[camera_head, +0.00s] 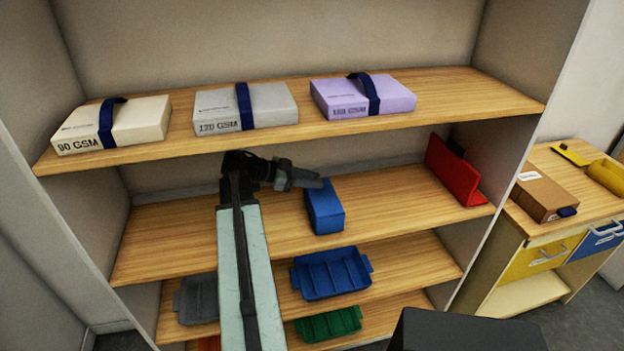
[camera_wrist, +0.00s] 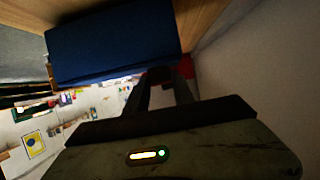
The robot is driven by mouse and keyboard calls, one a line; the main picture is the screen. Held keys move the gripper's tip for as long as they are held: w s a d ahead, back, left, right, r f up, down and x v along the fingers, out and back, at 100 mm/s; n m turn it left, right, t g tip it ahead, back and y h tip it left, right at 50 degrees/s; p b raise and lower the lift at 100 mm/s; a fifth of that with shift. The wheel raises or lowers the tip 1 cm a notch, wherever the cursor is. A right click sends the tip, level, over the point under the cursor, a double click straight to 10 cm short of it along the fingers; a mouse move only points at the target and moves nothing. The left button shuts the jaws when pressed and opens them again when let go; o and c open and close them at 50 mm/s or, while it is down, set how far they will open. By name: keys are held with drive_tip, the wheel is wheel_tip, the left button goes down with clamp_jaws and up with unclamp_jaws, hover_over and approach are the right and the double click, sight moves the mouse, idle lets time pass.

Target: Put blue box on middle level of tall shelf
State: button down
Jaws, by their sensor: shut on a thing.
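The blue box (camera_head: 325,210) is upright at the second board from the top of the tall shelf (camera_head: 400,208), right of its middle. My gripper (camera_head: 312,182) reaches in from the left and is shut on the box's upper part. The fingertips are partly hidden against it. In the wrist view the blue box (camera_wrist: 112,45) fills the upper left, and my gripper's fingers (camera_wrist: 165,78) meet its edge. I cannot tell whether the box's base rests on the board or hangs just above it.
Paper packs, cream (camera_head: 112,124), grey (camera_head: 250,107) and purple (camera_head: 360,96), lie on the board above. A red angled object (camera_head: 454,170) stands right of the box. Blue (camera_head: 330,273), grey (camera_head: 197,299) and green (camera_head: 330,324) trays sit below. The board between box and red object is clear.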

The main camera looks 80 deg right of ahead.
drive_tip(key=shift+f+b, duration=0.55)
drive_tip(key=shift+f, duration=0.05)
idle(0.3)
drive_tip(key=c, duration=1)
unclamp_jaws()
drive_tip(key=p+v, duration=0.3)
drive_tip(key=v, duration=0.5)
